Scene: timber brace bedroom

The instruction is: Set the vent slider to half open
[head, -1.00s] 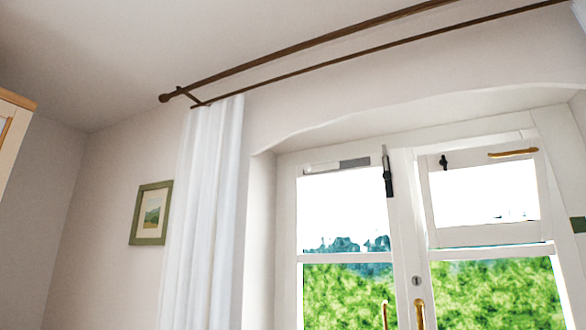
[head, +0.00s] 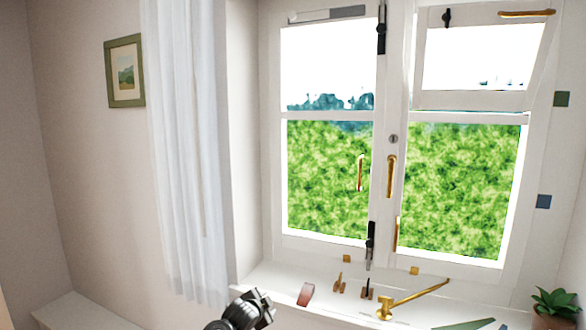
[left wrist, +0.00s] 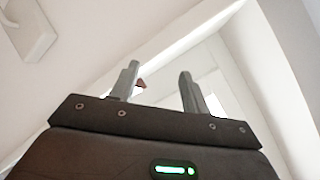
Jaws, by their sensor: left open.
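The vent slider (head: 348,12) shows in the head view as a narrow strip on the top rail of the left window sash. Its right part is grey and its left part is pale; I cannot tell its exact setting. A black part of my arm enters at the bottom of the head view, well below the strip; no fingertips show clearly there. In the left wrist view my left gripper (left wrist: 157,84) is open, with its two grey fingers apart and nothing seen between them. My right gripper is not in view.
Brass handles (head: 391,176) and black bolts (head: 381,30) stick out from the window frame. The sill (head: 290,290) holds a brass stay (head: 418,297), a reddish block (head: 305,294) and a potted plant (head: 555,303). A white curtain (head: 180,150) hangs at the left.

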